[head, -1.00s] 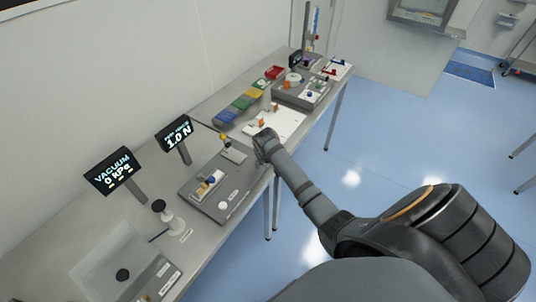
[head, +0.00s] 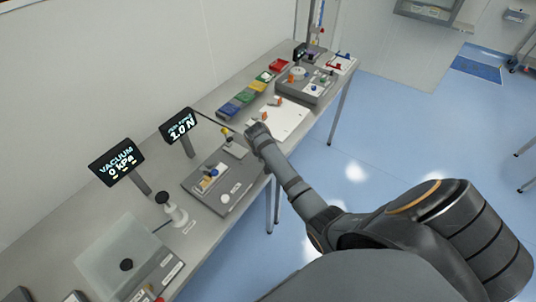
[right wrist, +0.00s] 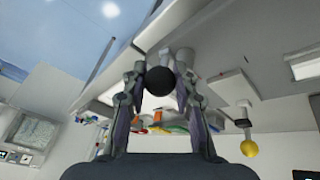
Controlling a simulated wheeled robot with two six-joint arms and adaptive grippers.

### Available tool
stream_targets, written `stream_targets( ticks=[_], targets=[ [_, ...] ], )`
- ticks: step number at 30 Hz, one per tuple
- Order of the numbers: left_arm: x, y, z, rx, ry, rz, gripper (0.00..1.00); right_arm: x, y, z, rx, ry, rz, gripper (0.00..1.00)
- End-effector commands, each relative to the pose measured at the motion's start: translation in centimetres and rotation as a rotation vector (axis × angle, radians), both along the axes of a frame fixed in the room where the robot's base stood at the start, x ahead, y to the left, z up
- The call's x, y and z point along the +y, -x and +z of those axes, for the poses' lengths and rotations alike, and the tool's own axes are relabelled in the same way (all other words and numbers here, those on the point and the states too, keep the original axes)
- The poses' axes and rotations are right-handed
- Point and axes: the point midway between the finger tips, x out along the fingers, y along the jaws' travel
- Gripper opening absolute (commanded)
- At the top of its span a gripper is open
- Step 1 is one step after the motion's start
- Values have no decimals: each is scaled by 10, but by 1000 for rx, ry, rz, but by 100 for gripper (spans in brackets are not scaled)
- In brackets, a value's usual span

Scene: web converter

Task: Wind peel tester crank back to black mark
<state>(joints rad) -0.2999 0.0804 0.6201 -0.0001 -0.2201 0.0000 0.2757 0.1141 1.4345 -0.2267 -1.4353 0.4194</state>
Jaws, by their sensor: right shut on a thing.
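The peel tester (head: 205,203) is a grey base on the bench with a yellow-and-white sample strip, a white knob and a yellow-tipped lever (head: 226,131). Its display (head: 179,125) reads 1.0 N. My right gripper (head: 256,130) is at the tester's far right corner, by the bench edge, and hides the crank in the head view. In the right wrist view my right gripper is shut on a round black crank knob (right wrist: 160,81), which sits between the fingertips. The yellow tip (right wrist: 249,148) hangs to the right there. The black mark cannot be made out. My left gripper is not in view.
A vacuum display (head: 117,163) and a clear-lidded box (head: 115,255) stand nearer on the bench. Beyond the tester are a white board (head: 285,124), coloured bins (head: 240,97) and another grey fixture (head: 300,88). The blue floor right of the bench is open.

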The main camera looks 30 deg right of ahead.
Motion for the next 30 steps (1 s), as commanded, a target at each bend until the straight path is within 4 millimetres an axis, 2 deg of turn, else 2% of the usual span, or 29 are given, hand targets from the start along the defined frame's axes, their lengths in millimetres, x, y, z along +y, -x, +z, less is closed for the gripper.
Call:
stream_targets(
  ticks=[2, 3, 8, 17, 20, 30],
  targets=[
    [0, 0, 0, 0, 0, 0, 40, 0, -1, 1, -4, 0, 2, 0],
    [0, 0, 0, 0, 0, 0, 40, 0, -1, 1, -4, 0, 2, 29],
    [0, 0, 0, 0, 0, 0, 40, 0, -1, 1, -3, 0, 1, 51],
    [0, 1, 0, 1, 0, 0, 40, 0, 0, 1, -1, 0, 1, 52],
    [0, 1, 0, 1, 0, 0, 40, 3, 2, 9, -2, -1, 2, 52],
    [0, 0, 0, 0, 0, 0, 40, 30, 21, 80, -5, -2, 2, 52]
  ],
)
